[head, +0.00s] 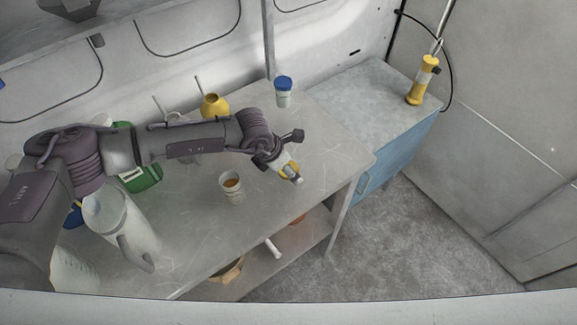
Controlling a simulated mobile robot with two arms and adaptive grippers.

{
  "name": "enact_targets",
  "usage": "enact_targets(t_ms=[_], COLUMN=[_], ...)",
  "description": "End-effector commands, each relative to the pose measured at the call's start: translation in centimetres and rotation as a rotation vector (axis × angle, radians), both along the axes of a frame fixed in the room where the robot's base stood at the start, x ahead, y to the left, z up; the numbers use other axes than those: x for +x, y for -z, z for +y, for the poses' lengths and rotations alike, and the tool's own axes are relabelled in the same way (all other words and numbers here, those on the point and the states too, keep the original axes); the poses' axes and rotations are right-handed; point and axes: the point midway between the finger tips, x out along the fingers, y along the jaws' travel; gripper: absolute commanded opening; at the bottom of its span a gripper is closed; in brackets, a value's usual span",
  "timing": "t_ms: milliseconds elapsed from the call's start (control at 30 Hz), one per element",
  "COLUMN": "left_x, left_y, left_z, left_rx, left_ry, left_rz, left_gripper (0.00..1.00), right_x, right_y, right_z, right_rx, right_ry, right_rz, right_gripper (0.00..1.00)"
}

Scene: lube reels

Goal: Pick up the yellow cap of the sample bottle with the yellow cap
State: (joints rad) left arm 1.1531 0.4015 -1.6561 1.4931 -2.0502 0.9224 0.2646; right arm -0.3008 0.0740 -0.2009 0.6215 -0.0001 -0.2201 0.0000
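My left gripper (289,157) reaches in from the left over the table, its fingers pointing right. A small yellow piece that looks like the yellow cap (290,169) shows at its near finger, with something pale beside it. The fingers partly cover it, and I cannot tell whether they grip it or whether a bottle is under it. An open white cup-like bottle (231,188) with brownish contents and no cap on it stands upright left of the gripper, apart from it. My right gripper is not in view.
A bottle with a blue cap (283,91) stands behind the gripper. A yellow round can (214,105), a green container (138,172) and a large pale jug (122,225) stand near my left arm. A yellow tool (420,84) stands on the blue cabinet (395,155). The table's right end is clear.

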Motion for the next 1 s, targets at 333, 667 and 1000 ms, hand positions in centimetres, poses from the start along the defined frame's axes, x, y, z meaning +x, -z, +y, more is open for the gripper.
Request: enact_targets(t_ms=[333, 667, 1000], left_x=[0.0, 0.0, 0.1], left_y=[0.0, -0.1, -2.7], left_z=[0.0, 0.0, -0.1], left_rx=[0.000, -0.001, -0.004], left_ry=[0.000, 0.000, 0.002], left_rz=[0.000, -0.001, -0.005], left_gripper=[0.48, 0.44, 0.44], right_x=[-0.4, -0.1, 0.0], right_y=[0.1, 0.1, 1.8], right_z=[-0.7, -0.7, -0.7], right_rx=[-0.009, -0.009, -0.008], right_ry=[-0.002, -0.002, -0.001], right_rz=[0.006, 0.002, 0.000], right_gripper=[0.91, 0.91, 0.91])
